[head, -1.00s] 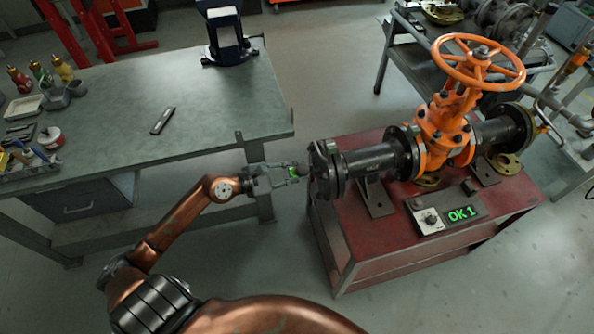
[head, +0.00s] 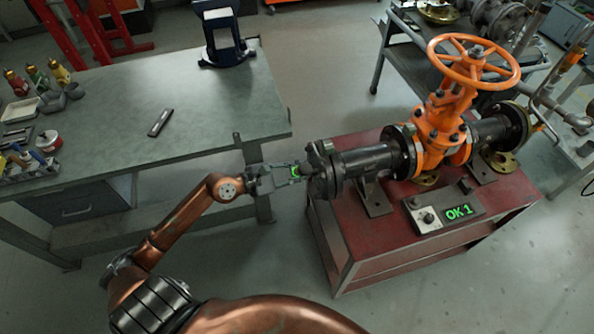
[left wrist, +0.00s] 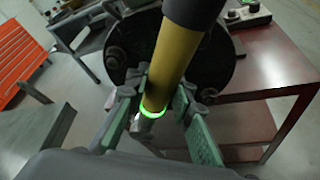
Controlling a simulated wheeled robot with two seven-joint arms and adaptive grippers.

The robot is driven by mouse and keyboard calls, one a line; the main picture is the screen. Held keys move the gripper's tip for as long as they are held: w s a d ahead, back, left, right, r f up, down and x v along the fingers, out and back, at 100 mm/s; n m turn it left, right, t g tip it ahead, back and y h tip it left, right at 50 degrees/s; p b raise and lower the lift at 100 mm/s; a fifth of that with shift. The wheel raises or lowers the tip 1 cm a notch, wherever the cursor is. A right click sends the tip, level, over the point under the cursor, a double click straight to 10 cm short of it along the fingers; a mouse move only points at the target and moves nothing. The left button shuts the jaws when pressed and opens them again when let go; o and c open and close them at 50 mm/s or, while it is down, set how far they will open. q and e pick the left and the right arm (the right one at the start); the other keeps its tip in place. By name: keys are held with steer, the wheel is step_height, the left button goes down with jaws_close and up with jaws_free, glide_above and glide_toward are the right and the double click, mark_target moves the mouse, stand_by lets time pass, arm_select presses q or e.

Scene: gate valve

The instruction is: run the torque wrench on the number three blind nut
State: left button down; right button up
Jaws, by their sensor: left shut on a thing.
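The torque wrench, a yellow cylinder (left wrist: 172,62) with a dark end and a glowing green ring, shows in the left wrist view. Its green ring also shows small in the head view (head: 296,171). My left gripper (head: 297,171) is shut on the wrench at the end of the pipe; its green-padded fingers (left wrist: 160,92) lie on either side of it. The black blind flange (left wrist: 118,55) is behind the wrench, with nuts along its rim; the flange also shows in the head view (head: 326,178). I cannot tell which nut is number three. My right gripper is not in view.
The orange gate valve (head: 438,130) and black pipe stand on a red cart (head: 350,243). A control box (head: 443,212) there reads "OK 1" in green. A grey workbench (head: 190,125) with tools stands at left. Floor shows between bench and cart.

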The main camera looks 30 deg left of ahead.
arm_select(q)
steer(key=shift+w+d+r, duration=0.2)
steer(key=shift+w+d, duration=0.4)
steer(key=shift+w, duration=0.2)
steer(key=shift+w+d+p, duration=0.2)
steer(key=shift+p, duration=0.15)
stand_by(1.0)
steer(key=shift+w+d, duration=0.2)
steer(key=shift+d, duration=0.05)
stand_by(0.9)
steer(key=shift+s+a, duration=0.15)
steer(key=shift+a, duration=0.05)
stand_by(1.3)
steer(key=shift+s+a, duration=0.1)
